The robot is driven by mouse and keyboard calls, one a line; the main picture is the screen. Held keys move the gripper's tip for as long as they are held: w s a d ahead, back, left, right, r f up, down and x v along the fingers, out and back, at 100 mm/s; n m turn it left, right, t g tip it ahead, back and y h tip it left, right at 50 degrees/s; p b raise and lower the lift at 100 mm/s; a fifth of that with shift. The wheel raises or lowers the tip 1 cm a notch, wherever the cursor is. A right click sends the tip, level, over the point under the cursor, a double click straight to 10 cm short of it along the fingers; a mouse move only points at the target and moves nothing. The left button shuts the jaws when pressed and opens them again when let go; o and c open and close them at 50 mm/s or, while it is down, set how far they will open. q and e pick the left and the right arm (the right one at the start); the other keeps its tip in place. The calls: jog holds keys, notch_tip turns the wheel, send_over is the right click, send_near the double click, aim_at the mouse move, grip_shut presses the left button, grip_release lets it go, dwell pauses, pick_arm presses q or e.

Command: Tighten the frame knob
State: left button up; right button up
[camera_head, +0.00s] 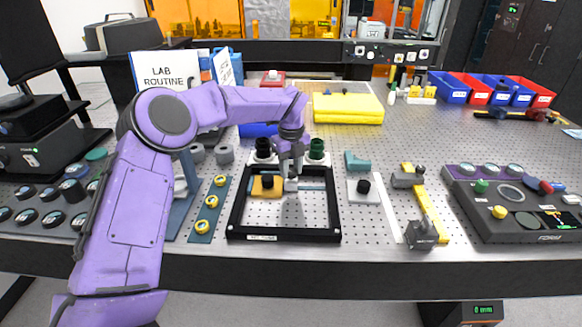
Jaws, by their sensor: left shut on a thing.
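A black square frame (285,235) lies on the perforated bench, with a white label on its front edge. A bar (313,185) crosses it, with an orange block (262,190) near its left end. A black knob (267,181) sits on that block. My left gripper (291,178) reaches down over the frame, just right of the block. It is shut on a small light grey part (291,185) at the bar, which may be the frame knob. The fingers hide most of this part. My right gripper is not in view.
Dark and green round caps (316,149) stand behind the frame. A blue strip with yellow rings (207,212) lies left of it. A plate with a black knob (363,186) and a yellow bar (430,208) lie right. Coloured bins (450,88) stand at the back right.

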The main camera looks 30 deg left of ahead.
pick_arm(q)
jog(key=m+p, duration=0.1)
jog(key=m, duration=0.2)
jog(key=shift+r+m, duration=0.1)
jog(key=shift+m, duration=0.2)
jog(key=m+p, duration=0.1)
jog(key=m, duration=0.2)
jog(key=shift+m, duration=0.3)
jog(key=m+p, duration=0.1)
jog(key=m, duration=0.3)
jog(key=shift+p, duration=0.4)
jog(key=shift+m+p, duration=0.5)
jog(key=shift+m, duration=1.4)
jog(key=o, duration=1)
jog(key=shift+o, duration=0.2)
